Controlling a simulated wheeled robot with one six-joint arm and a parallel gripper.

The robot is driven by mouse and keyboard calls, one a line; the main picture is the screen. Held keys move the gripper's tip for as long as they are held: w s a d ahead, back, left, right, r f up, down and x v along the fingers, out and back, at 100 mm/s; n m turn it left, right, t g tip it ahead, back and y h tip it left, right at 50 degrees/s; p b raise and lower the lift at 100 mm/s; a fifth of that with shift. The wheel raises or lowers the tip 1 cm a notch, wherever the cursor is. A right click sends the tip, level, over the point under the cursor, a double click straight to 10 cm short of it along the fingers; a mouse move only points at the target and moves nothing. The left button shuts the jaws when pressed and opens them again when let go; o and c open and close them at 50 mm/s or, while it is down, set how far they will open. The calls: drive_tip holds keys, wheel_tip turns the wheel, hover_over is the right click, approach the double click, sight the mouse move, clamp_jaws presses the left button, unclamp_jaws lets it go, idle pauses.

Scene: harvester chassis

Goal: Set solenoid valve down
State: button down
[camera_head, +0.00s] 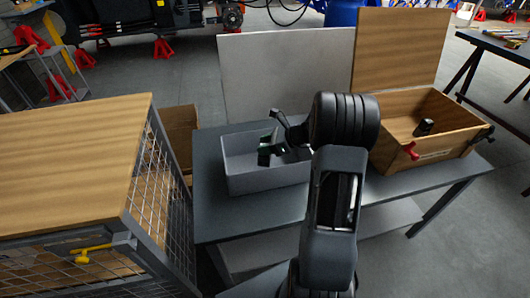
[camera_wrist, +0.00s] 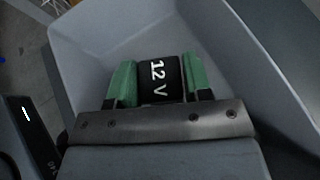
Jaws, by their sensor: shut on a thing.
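The solenoid valve (camera_wrist: 161,80) shows in the wrist view as a black body with white "12 V" lettering. My gripper (camera_wrist: 160,82) is shut on it, with a green fingertip pad on each side. Behind it in the wrist view are the inner walls of a grey bin (camera_wrist: 95,45). In the head view my gripper (camera_head: 270,153) is over the open grey bin (camera_head: 262,182) on the dark table. The valve is hard to make out there, and I cannot tell whether it touches the bin floor.
The dark table (camera_head: 225,222) also bears an open wooden box (camera_head: 430,151) with a raised lid and a small black item (camera_head: 424,127) inside. A wood-topped mesh cage (camera_head: 70,165) stands at the left. A grey panel (camera_head: 287,75) stands behind the bin.

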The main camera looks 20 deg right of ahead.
drive_tip(key=shift+f, duration=1.5)
drive_tip(key=c, duration=0.5)
unclamp_jaws()
drive_tip(key=shift+f, duration=0.15)
drive_tip(key=shift+c, duration=0.2)
